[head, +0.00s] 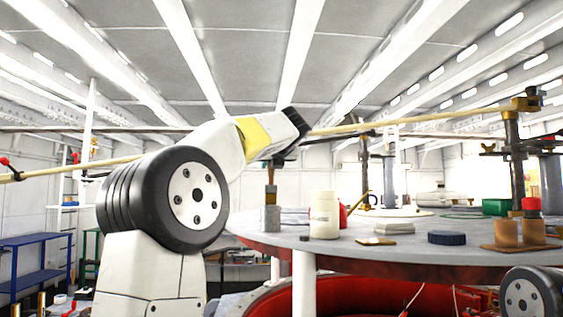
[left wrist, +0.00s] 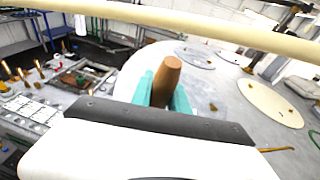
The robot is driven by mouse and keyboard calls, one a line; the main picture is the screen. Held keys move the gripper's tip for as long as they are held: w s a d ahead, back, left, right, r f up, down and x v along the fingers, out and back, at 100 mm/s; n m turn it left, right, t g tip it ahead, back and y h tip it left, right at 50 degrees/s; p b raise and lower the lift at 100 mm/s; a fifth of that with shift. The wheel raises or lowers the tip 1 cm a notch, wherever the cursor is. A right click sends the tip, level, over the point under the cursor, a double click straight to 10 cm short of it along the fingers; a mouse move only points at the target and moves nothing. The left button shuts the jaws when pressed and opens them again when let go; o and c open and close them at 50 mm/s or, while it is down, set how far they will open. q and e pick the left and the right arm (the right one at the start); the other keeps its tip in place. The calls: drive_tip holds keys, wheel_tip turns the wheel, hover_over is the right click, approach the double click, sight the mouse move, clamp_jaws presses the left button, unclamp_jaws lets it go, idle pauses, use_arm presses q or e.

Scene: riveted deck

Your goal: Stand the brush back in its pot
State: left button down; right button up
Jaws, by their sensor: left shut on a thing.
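My left gripper (head: 271,164) points down over the left part of the round grey table. It is shut on the brush (head: 270,190), whose brown handle (left wrist: 166,80) stands between the teal fingers in the left wrist view. The brush hangs about upright in the head view. Right below it is a grey cylinder (head: 270,217) that looks like the pot; I cannot tell whether the brush's lower end is inside it or in front of it. My right gripper is not in view.
A long pale pole (head: 420,119) crosses behind my left arm.

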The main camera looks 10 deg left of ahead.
sight(271, 184)
use_arm(q)
drive_tip(key=shift+w+a+f, duration=0.1)
drive_tip(key=shift+w+f, duration=0.1)
drive_tip(key=shift+f, duration=1)
drive_tip(key=shift+w+a+f, duration=0.1)
drive_tip(key=shift+w+f, duration=0.15)
drive_tip(key=shift+f, duration=0.95)
drive_tip(key=shift+w+f, duration=0.2)
drive_tip(key=shift+f, duration=1)
drive_tip(key=c, duration=1.2)
unclamp_jaws()
drive_tip(key=v, duration=0.8)
drive_tip(key=shift+w, duration=0.1)
